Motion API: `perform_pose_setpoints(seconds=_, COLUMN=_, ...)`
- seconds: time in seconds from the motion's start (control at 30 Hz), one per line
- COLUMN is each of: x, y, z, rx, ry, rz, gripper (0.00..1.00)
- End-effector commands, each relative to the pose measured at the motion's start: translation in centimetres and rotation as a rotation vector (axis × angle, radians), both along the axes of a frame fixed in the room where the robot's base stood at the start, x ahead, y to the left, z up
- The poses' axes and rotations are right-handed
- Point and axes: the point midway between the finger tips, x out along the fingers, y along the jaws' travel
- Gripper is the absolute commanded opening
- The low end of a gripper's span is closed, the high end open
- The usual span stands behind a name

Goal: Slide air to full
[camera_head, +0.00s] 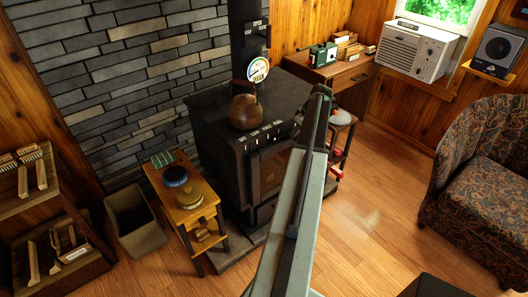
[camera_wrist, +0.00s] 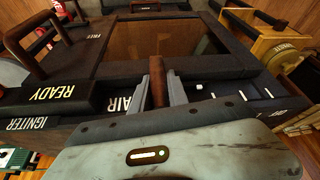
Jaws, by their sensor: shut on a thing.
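The black stove (camera_head: 222,133) stands against the stone wall, with white markings along its front top edge. In the wrist view, the air control is a brown upright handle (camera_wrist: 157,78) on a dark strip (camera_wrist: 205,97) marked AIR. The handle stands just right of the word AIR. White tick marks run along the strip to the right, with a partly hidden label at the far right end. My gripper (camera_wrist: 158,95) has its two grey jaws shut on the handle, one on each side. In the head view my arm hides the gripper and the handle.
In the head view, a small wooden table (camera_head: 199,212) stands left of the stove, an armchair (camera_head: 485,180) at right.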

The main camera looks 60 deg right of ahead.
Motion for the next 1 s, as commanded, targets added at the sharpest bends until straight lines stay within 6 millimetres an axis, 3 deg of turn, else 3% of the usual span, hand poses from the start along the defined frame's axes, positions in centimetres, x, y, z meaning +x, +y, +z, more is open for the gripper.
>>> perform_pose_setpoints(seconds=0.17, x=-0.4, y=-1.2, z=0.0, rx=0.000, ry=0.000, rz=-0.001, gripper=0.00)
perform_pose_setpoints(seconds=0.5, x=-0.5, y=-1.4, z=0.0, rx=0.000, ry=0.000, rz=0.000, gripper=0.00)
perform_pose_setpoints(seconds=1.0, x=-1.0, y=-3.0, z=0.0, rx=0.000, ry=0.000, rz=0.001, gripper=0.00)
